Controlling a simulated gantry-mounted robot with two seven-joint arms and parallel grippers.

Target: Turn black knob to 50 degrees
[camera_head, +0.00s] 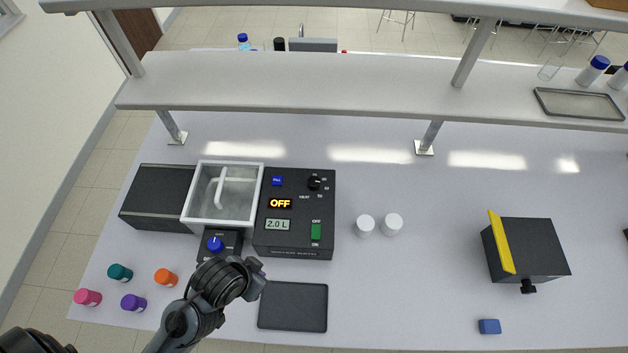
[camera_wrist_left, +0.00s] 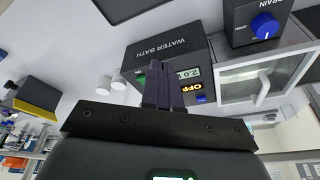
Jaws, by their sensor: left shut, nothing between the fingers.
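The black knob (camera_head: 314,182) sits at the upper right of the dark water bath control box (camera_head: 285,242), with small white markings around it. The box has an orange "OFF" display (camera_head: 280,203), a "2.0 L" readout (camera_head: 278,225), a blue button (camera_head: 277,180) and a green switch (camera_head: 316,231). My left gripper (camera_head: 258,272) is below the box's front edge, apart from the knob. In the left wrist view its fingers (camera_wrist_left: 162,68) are together and empty, covering part of the box (camera_wrist_left: 180,40). I cannot make out the black knob there.
A metal basin (camera_head: 222,222) and a drain box with a blue knob (camera_head: 215,244) are left of the control box. Two white caps (camera_head: 365,225) stand to its right. A dark tray (camera_head: 293,328) lies in front. A shelf (camera_head: 300,95) spans the back.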

